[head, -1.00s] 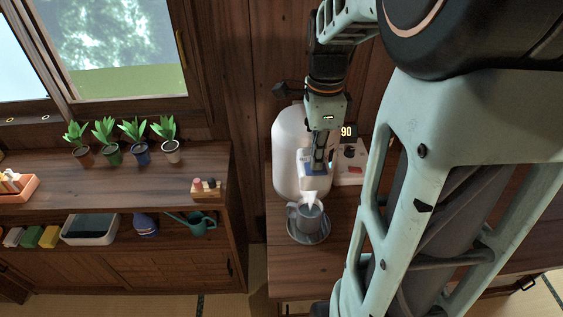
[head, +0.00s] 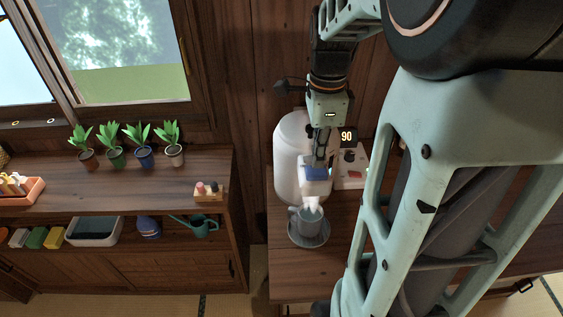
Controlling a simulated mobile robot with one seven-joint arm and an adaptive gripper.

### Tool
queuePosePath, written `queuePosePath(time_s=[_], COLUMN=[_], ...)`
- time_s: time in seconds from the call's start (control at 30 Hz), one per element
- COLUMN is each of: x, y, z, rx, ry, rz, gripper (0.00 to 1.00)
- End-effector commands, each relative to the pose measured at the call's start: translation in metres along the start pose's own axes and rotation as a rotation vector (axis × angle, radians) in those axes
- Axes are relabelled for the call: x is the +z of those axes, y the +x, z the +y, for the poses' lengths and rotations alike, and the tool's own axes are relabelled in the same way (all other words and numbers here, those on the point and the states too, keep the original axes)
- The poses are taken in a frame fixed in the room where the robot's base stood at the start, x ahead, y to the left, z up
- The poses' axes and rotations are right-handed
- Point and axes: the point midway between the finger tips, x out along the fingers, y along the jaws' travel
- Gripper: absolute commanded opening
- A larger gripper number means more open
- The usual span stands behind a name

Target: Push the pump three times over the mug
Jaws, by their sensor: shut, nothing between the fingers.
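The pump is a large white rounded dispenser (head: 290,160) on the small wooden table, with a blue press pad (head: 316,173) on its front top. A grey mug (head: 305,221) stands upright below the pump's front, on a dark round saucer (head: 309,241). A white, ragged shape, steam or liquid, shows at the mug's mouth; I cannot tell which. My gripper (head: 328,160) points down with its fingers shut and empty, just above and behind the blue pad. It seems apart from the pad, though the exact gap is hard to judge.
A panel with a "90" display (head: 348,136) stands right of the pump. My arm covers the table's right side. A wooden shelf (head: 130,180) at left carries potted plants (head: 145,150) and a small block with pegs (head: 209,192). The table front is clear.

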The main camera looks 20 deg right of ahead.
Motion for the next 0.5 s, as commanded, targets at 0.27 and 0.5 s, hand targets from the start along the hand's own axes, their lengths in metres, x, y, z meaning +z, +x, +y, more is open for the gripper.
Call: queuePosePath(time_s=[0.27,0.5], x=[0.0,0.0], y=[-0.007,-0.032], z=[0.0,0.0], rx=[-0.001,-0.001], ry=[0.0,-0.001], rz=[0.0,0.0], gripper=[0.0,0.0])
